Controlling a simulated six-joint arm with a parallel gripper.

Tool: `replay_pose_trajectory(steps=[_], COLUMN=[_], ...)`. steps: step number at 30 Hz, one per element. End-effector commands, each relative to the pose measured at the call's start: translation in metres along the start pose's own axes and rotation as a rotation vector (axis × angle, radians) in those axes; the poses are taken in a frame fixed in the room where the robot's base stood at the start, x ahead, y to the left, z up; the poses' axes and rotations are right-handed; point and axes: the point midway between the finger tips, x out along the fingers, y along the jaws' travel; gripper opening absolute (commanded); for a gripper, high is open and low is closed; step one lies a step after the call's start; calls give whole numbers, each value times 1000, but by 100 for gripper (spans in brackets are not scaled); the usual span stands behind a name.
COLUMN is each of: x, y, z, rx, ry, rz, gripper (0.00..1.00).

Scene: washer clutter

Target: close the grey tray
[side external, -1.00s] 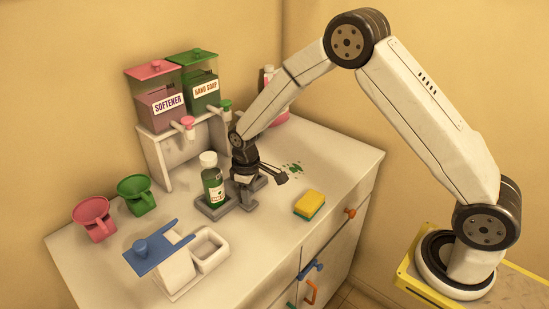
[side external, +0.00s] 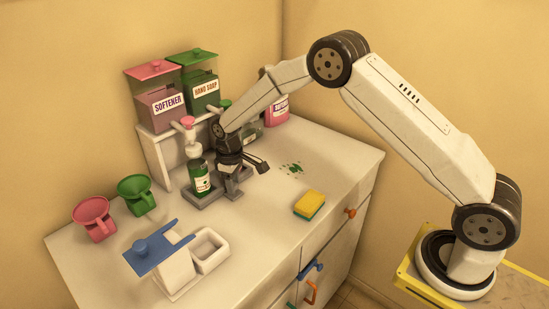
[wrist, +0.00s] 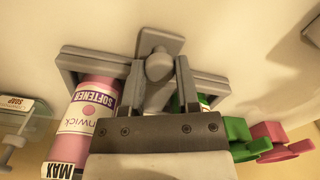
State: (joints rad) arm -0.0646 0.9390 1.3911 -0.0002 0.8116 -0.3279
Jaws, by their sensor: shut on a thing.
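The grey tray (side external: 235,194) lies on the counter in front of the dispenser stand. It shows in the wrist view (wrist: 212,76) as two open frames joined by a middle plate. My gripper (side external: 228,170) is shut on its raised knob (wrist: 159,67), which sits between the two fingers (wrist: 160,85).
The dispenser stand (side external: 155,165) carries a pink softener tank (side external: 165,103) and a green hand soap tank (side external: 205,90). A green cup (side external: 137,193) and pink cup (side external: 95,215) are left. A blue-lidded holder (side external: 160,250), sponge (side external: 309,203) and green spill (side external: 292,168) lie nearer the front.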

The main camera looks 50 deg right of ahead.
Motion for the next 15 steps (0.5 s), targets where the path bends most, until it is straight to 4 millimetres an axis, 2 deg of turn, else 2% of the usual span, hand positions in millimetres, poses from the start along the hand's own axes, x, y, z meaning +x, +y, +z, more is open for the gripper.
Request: replay_pose_trajectory(steps=[6,15], x=[-2,-2], y=[3,4], z=[-8,-10], rx=[1,0], ry=[7,13], rz=[2,4], gripper=[0,0])
